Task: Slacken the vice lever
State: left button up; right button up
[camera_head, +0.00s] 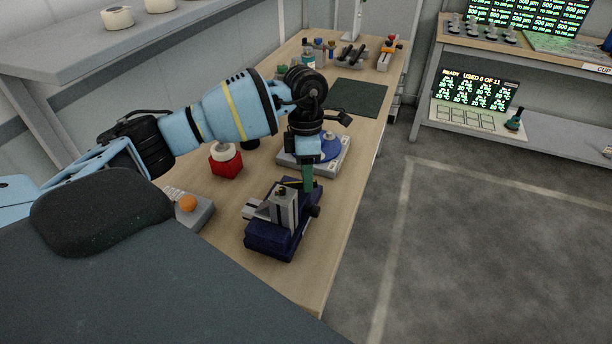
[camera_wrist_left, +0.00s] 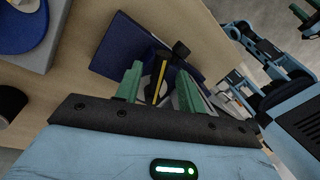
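The vice (camera_head: 272,237) has a dark blue base and grey jaws and stands near the front of the wooden bench; its blue body (camera_wrist_left: 122,46) also shows in the left wrist view. A yellow-and-black striped bar (camera_wrist_left: 160,80), which looks like the vice lever, shows between the fingers of my left gripper (camera_wrist_left: 160,86). The green fingers stand apart on either side of it, with no clear contact visible. In the head view my left gripper (camera_head: 307,184) points down at the vice's far side.
A grey device with a blue disc (camera_head: 330,148) stands just behind the vice. A red block with a white top (camera_head: 226,165) and a grey box with an orange button (camera_head: 190,208) are to the left. A dark mat (camera_head: 358,97) lies farther back. Open floor is at right.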

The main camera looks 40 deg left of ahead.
pick_arm(q)
jog(key=shift+d+f, duration=0.1)
jog(key=shift+f, duration=0.4)
grip_shut()
